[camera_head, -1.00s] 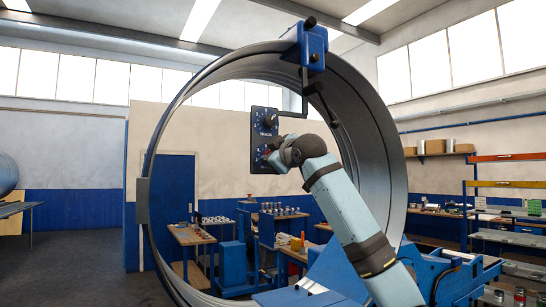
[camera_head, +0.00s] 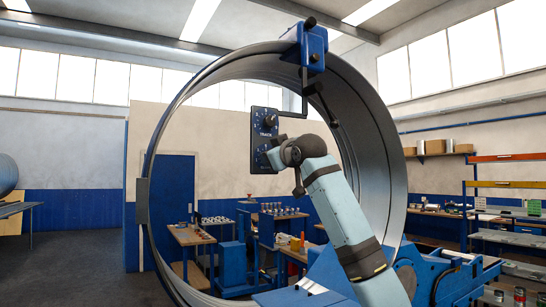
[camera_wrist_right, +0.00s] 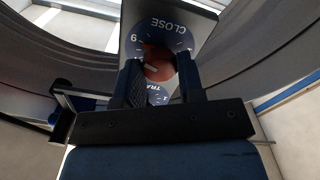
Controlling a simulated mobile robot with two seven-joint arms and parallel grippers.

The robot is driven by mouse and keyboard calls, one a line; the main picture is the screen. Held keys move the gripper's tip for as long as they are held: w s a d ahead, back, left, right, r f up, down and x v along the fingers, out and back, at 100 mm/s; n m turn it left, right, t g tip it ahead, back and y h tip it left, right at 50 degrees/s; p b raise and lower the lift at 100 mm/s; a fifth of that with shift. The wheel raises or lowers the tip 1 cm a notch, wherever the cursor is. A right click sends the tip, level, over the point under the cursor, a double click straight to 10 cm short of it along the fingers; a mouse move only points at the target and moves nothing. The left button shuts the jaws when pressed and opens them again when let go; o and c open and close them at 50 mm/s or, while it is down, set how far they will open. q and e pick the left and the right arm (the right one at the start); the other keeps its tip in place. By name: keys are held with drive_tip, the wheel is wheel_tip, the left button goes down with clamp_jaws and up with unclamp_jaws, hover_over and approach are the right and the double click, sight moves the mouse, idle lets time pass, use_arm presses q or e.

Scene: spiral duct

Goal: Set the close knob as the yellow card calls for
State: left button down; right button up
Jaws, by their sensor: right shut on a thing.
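The close knob (camera_wrist_right: 157,64) is red and sits on a round blue dial marked CLOSE (camera_wrist_right: 167,25) in the right wrist view. My right gripper (camera_wrist_right: 163,80) has one finger on each side of the knob and is shut on it. A pale pointer mark shows on the knob; the fingers hide parts of the dial scale. In the head view, my right gripper (camera_head: 275,158) is at the lower part of the dark panel (camera_head: 257,140) and hides the close knob. I cannot make out the yellow card. My left gripper is out of view.
The track knob (camera_head: 269,121) is above on the same panel. The panel hangs from a bracket (camera_head: 304,95) inside a large metal ring (camera_head: 385,150). A blue clamp (camera_head: 312,50) sits on top of the ring. Workbenches (camera_head: 190,236) stand behind.

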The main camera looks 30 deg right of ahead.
drive_tip(key=shift+r, duration=0.2)
drive_tip(key=o, duration=0.6)
drive_tip(key=shift+c, duration=0.2)
drive_tip(key=o, duration=0.4)
drive_tip(key=shift+c, duration=0.2)
drive_tip(key=shift+f, duration=0.1)
drive_tip(key=s+b, duration=0.5)
drive_tip(key=s, duration=0.8)
drive_tip(key=shift+s+d, duration=0.25)
drive_tip(key=shift+s, duration=0.15)
drive_tip(key=shift+f, duration=0.1)
